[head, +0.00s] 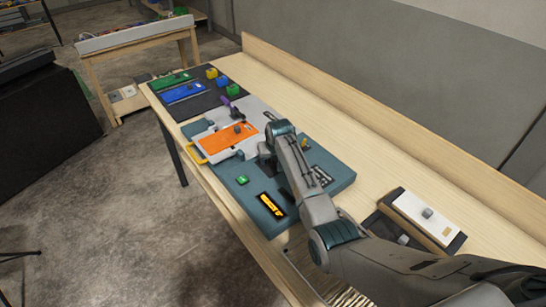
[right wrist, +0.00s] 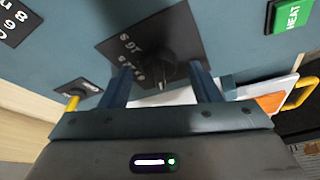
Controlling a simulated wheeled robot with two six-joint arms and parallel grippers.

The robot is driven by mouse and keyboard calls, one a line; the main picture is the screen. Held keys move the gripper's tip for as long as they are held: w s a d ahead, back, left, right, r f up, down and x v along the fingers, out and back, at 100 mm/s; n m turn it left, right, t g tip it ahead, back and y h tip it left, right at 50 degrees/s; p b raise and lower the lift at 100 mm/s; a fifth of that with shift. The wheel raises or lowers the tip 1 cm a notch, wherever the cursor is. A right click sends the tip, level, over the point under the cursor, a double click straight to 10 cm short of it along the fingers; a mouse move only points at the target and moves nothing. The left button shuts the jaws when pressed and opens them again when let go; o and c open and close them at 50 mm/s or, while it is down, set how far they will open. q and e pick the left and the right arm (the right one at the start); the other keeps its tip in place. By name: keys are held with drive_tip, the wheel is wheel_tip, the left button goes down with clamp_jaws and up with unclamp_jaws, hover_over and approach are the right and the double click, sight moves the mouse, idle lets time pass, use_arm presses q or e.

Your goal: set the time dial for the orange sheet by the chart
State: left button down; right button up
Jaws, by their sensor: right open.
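The orange sheet (head: 228,137) lies on a white tray with a yellow handle (head: 196,152) at the left of the teal console (head: 227,175). Its edge also shows in the right wrist view (right wrist: 270,103). My right gripper (right wrist: 162,85) is open over the console. A black dial knob (right wrist: 155,67) on a black plate with white numerals stands between its fingers; I cannot tell whether they touch it. In the head view my arm hides this dial. A dark plate with white characters (head: 320,175) is at the console's right; I cannot tell whether it is the chart. My left gripper is not in view.
A green HEAT button (right wrist: 291,15) and a lit orange display (head: 271,204) are on the console. A yellow-tipped lever (right wrist: 73,103) is near the dial. Blue (head: 184,92) and green sheets lie on a dark mat behind.

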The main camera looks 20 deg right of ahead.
drive_tip(key=c, duration=0.7)
drive_tip(key=shift+c, duration=1.3)
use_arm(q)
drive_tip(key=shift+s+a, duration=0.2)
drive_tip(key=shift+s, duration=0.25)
use_arm(e)
drive_tip(key=m, duration=0.2)
drive_tip(key=m+h, duration=0.1)
drive_tip(key=m, duration=0.1)
drive_tip(key=shift+a+h, duration=0.15)
drive_tip(key=shift+h, duration=0.15)
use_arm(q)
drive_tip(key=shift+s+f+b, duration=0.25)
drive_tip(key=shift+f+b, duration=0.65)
use_arm(e)
drive_tip(key=shift+w+m+g+h, duration=0.1)
drive_tip(key=shift+m+g+h, duration=0.3)
drive_tip(key=shift+m, duration=0.75)
drive_tip(key=shift+w+m+g+h, duration=0.1)
drive_tip(key=shift+m+g+h, duration=0.25)
drive_tip(key=shift+m, duration=0.8)
drive_tip(key=shift+s, duration=0.1)
